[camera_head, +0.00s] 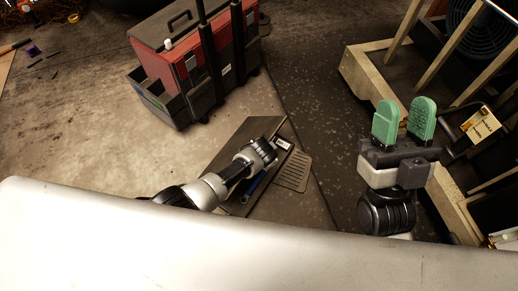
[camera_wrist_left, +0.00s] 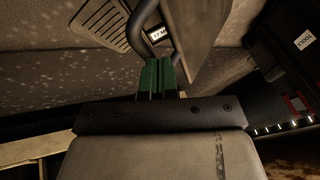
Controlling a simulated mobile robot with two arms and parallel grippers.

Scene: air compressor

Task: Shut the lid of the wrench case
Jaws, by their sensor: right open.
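The wrench case shows in the head view as a dark flat shape on the floor at the centre, partly behind my left arm. A flat brown panel that looks like its lid (camera_head: 239,131) shows at its upper side; it also seems to show in the left wrist view (camera_wrist_left: 198,38). How far it is open I cannot tell. My left gripper's green fingers (camera_wrist_left: 157,80) are together, by a dark curved bar (camera_wrist_left: 137,32); I cannot tell whether they touch it. My right gripper (camera_head: 404,122) is open and empty, to the right of the case and apart from it.
A red toolbox (camera_head: 180,62) stands on the floor at the upper left. A wooden frame (camera_head: 362,84) with black machinery stands at the right, close to my right gripper. A slotted plate (camera_head: 292,172) lies beside the case.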

